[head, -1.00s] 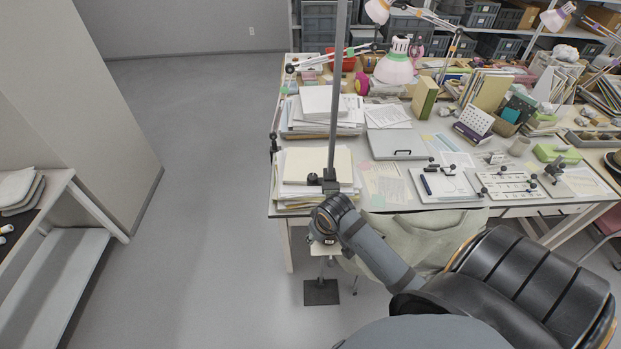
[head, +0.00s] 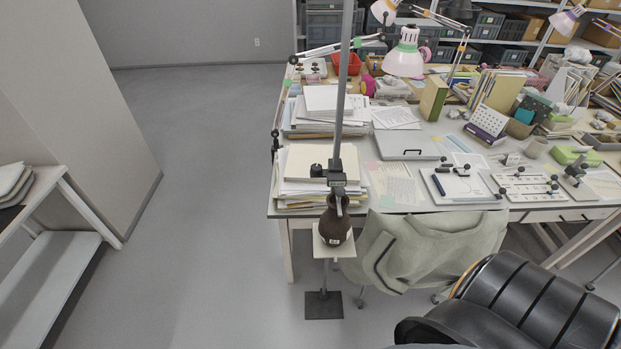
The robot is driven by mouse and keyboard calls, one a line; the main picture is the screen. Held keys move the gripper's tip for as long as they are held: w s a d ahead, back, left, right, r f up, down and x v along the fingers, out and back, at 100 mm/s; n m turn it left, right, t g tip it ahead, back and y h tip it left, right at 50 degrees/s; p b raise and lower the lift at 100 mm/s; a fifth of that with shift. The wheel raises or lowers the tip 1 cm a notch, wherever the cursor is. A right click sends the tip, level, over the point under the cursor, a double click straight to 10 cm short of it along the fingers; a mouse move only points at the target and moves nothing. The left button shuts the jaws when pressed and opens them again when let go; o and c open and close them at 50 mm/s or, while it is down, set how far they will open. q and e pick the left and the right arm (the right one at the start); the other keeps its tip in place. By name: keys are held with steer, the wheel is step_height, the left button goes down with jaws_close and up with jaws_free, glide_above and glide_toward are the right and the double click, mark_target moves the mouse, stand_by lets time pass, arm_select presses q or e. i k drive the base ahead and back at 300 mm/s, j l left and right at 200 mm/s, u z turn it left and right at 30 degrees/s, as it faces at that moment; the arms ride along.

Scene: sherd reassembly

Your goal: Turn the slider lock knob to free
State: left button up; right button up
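A small black knob (head: 316,170) sticks out at the slider's left side. From here I cannot tell how the knob is turned. A brown round vessel (head: 334,226) with a small white label sits below the slider, on a small pale platform (head: 321,249) on the stand. The platform's underside and the vessel's back are hidden. Neither of my grippers is in view.
The desk (head: 405,209) is crowded, with paper stacks (head: 303,163) right behind the post. A pale cloth (head: 432,243) hangs at the desk's front, right of the vessel. A black ribbed shape (head: 535,305) fills the lower right. The floor (head: 205,240) left of the stand is clear.

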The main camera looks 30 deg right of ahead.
mark_target(316, 169)
steer(key=i+z, duration=0.1)
steer(key=z, duration=0.35)
steer(key=j+z, duration=0.15)
steer(key=z, duration=0.35)
steer(key=i+j+z, duration=0.1)
steer(key=z, duration=0.35)
steer(key=j+z, duration=0.2)
steer(key=z, duration=0.3)
steer(key=j+z, duration=0.2)
steer(key=j, duration=0.35)
steer(key=j+z, duration=0.2)
steer(key=j, duration=0.35)
steer(key=j+z, duration=0.2)
steer(key=j, duration=0.3)
steer(key=k+j+z, duration=0.2)
steer(key=j, duration=0.35)
steer(key=j+z, duration=0.2)
steer(key=j, duration=0.3)
